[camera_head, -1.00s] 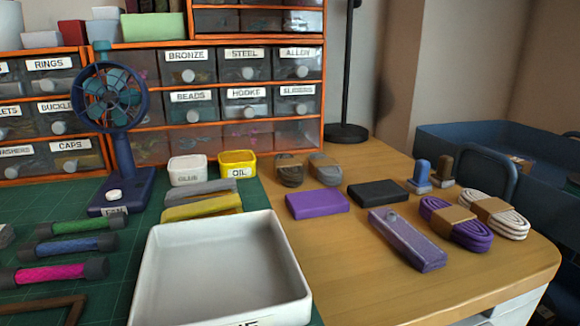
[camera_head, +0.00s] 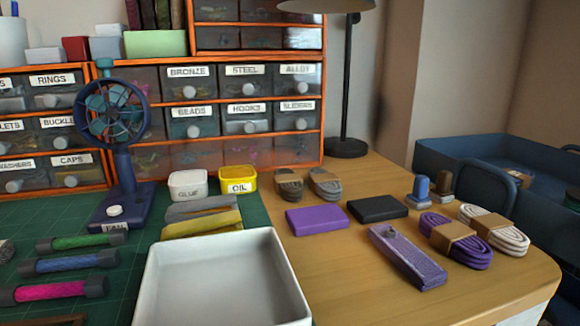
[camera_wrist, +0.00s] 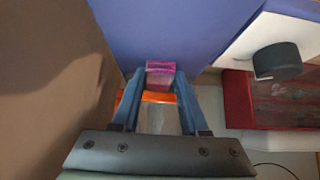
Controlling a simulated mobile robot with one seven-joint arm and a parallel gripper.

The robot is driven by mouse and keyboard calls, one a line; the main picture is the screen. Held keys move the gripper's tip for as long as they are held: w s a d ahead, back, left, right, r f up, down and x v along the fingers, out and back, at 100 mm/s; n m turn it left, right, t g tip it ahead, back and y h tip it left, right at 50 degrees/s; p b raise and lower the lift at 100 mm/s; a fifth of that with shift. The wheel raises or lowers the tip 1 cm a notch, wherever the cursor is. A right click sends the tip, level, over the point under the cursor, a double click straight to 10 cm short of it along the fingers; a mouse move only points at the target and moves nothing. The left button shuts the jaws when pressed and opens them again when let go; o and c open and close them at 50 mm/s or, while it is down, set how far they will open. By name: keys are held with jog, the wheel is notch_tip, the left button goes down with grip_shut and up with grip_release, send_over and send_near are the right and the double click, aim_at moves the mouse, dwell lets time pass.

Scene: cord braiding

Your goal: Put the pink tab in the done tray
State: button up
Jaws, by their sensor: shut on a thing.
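My gripper (camera_wrist: 160,84) shows in the wrist view with its two blue fingers close around a small pink tab (camera_wrist: 160,68). The tab sits between the fingertips, with a darker purple-pink lower part. A blue surface lies behind the tab; whether they touch I cannot tell. In the head view, a white, square, shallow tray (camera_head: 150,284) stands at the front middle, empty where visible. Its front edge is cut off, so no label shows now. My gripper and the tab are not in the head view.
A blue fan (camera_head: 122,175), a white glue tub (camera_head: 188,185) and a yellow oil tub (camera_head: 238,180) stand behind the tray. Wrapped cylinders (camera_head: 68,263) lie left. Purple box (camera_head: 316,219), purple strip (camera_head: 408,256) and cord bundles (camera_head: 455,240) lie right. Drawers (camera_head: 190,72) line the back.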

jog(key=shift+s+d+r+p, duration=0.1)
jog(key=shift+s+d+p, duration=0.15)
jog(key=shift+s+p, duration=0.45)
jog(key=shift+s+d+r+p, duration=0.1)
jog(key=shift+s+d+p, duration=0.1)
jog(key=shift+s+p, duration=0.45)
jog(key=shift+s+d+r+p, duration=0.1)
jog(key=shift+s+d+p, duration=0.25)
jog(key=shift+s, duration=0.6)
jog(key=shift+s+d+f+p, duration=0.1)
jog(key=shift+s+d+p, duration=0.1)
jog(key=shift+s+p, duration=0.4)
jog(key=shift+s+d+r+p, duration=0.15)
jog(key=shift+s+p, duration=0.15)
jog(key=shift+s, duration=0.55)
jog(key=shift+s+d+f+p, duration=0.2)
jog(key=shift+s+p, duration=0.25)
jog(key=shift+s, duration=0.3)
jog(key=s+r+p, duration=0.4)
jog(key=s+p, duration=0.2)
jog(key=shift+d, duration=0.3)
